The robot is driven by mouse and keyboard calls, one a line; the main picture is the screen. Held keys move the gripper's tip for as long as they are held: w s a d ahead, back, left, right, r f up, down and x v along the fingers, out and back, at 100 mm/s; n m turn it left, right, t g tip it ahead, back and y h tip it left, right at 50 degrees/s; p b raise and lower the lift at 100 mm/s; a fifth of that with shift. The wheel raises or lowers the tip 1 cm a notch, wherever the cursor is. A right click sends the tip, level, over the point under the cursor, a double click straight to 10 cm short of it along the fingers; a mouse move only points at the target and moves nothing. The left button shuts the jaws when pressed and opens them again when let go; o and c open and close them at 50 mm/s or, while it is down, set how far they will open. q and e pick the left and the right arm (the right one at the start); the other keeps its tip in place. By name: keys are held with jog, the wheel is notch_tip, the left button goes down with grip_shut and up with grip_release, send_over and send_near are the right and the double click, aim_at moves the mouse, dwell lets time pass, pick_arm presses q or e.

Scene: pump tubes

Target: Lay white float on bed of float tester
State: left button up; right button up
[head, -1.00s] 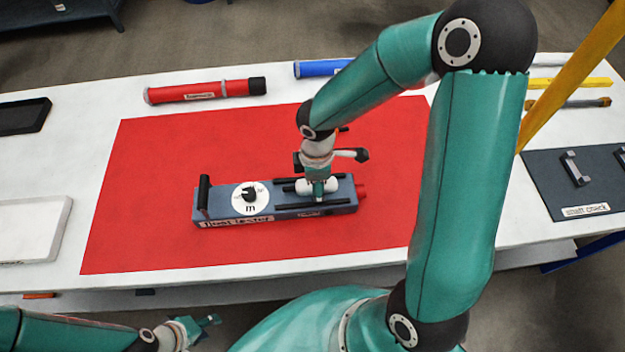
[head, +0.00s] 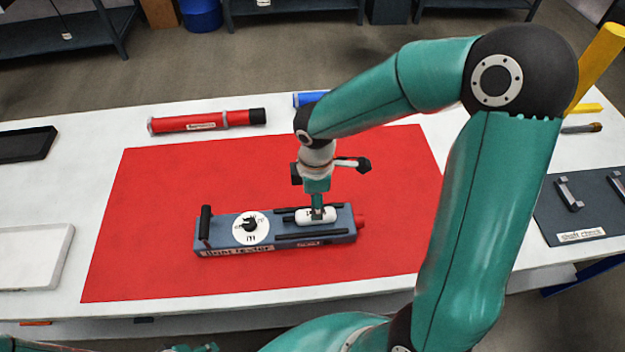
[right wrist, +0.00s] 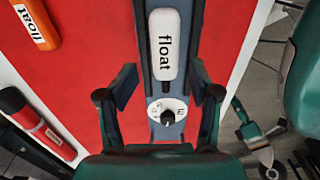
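The white float (head: 316,216) lies along the right part of the bed of the blue-grey float tester (head: 222,246), between its dark rails. In the right wrist view the white float (right wrist: 165,45) shows its "float" label, lying lengthwise between the rails. My right gripper (head: 317,212) is just above it; in the right wrist view its fingers (right wrist: 163,88) are spread wide with nothing between them. My left gripper (head: 200,348) barely shows at the bottom edge of the head view; its opening is unclear.
The tester stands on a red mat (head: 150,200) with free room around it. A red tube (head: 205,121) lies behind the mat. An orange float (right wrist: 38,22) is in the right wrist view. A shaft check plate (head: 560,220) is at right, a white tray (head: 50,230) at left.

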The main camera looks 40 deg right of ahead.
notch_tip(320, 180, up, 7)
jog(key=shift+f, duration=0.15)
dwell(0.5)
